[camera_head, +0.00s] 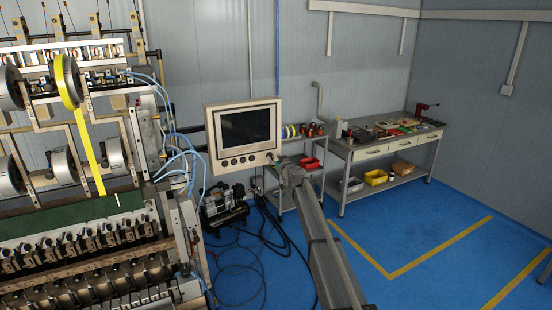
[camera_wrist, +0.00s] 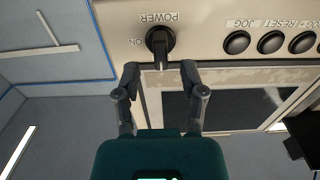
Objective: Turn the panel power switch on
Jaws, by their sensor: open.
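The power switch (camera_wrist: 160,42) is a black rotary knob on the beige control panel (camera_head: 210,130), upside down in the wrist view. "POWER" is printed on one side of it and "ON" at its left in the picture. Its ridge points down in the picture, towards the screen, not at "ON". My gripper (camera_wrist: 160,72) is open, its two dark fingertips on either side of the knob's ridge end. I cannot tell whether they touch it. In the head view my gripper is at the panel's lower right corner, and the switch is not clearly visible there.
Black push buttons (camera_wrist: 237,42) labelled JOG and RESET sit right of the switch in the wrist view. The panel's screen (camera_head: 246,127) is dark. The coil winder (camera_head: 70,200) stands at left, a workbench (camera_head: 375,150) at the back right. Blue floor (camera_head: 440,230) is clear at right.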

